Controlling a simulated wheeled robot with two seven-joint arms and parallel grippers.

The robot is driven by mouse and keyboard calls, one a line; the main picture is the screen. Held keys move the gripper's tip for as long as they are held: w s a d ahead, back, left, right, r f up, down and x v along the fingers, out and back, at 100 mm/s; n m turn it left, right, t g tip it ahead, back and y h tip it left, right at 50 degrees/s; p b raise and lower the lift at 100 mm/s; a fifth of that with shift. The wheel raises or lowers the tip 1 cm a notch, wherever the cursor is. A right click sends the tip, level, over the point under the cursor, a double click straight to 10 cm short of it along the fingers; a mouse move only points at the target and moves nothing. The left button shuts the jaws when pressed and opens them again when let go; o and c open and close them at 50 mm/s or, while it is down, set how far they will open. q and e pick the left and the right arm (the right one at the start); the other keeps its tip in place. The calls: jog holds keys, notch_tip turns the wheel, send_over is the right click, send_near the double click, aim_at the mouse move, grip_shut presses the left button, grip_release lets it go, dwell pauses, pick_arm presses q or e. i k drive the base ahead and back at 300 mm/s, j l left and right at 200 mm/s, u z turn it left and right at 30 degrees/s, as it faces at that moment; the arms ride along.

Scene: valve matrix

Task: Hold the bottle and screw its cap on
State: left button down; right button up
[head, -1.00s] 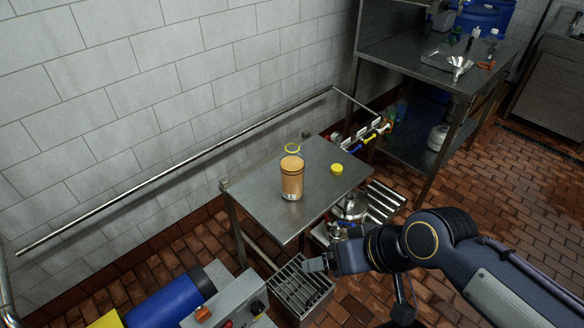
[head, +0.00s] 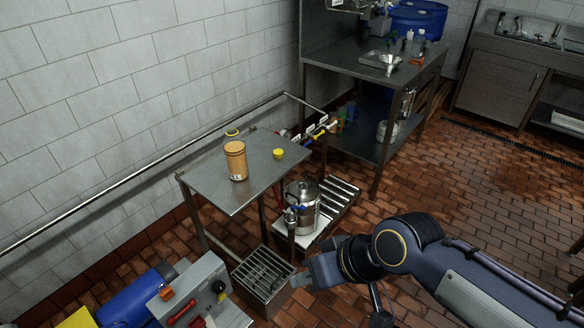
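An orange-brown bottle (head: 236,161) stands upright on a small steel table (head: 212,193). A yellow cap (head: 278,153) lies on the table to the right of the bottle, apart from it. My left gripper is not in view.
A metal pot (head: 302,205) stands on a low roller rack right of the table. A grated box (head: 262,274) is on the floor near my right gripper. A grey control box (head: 190,290) is at lower left. A steel shelf bench (head: 350,55) stands behind right; brick floor is open at right.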

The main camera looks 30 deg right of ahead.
aim_at(234, 145)
jog(key=u, duration=2.3)
jog(key=k+l, duration=0.2)
jog(key=l, duration=0.2)
jog(key=k+l, duration=0.2)
jog(key=l, duration=0.2)
jog(key=k+l, duration=0.2)
jog(key=l, duration=0.2)
jog(key=k+l, duration=0.2)
jog(key=l, duration=0.2)
jog(key=k+l, duration=0.2)
jog(key=l, duration=0.2)
jog(key=k+l, duration=0.2)
jog(key=l, duration=0.2)
jog(key=k+l, duration=0.2)
jog(key=l, duration=0.2)
jog(key=k+l, duration=0.2)
jog(key=l, duration=0.2)
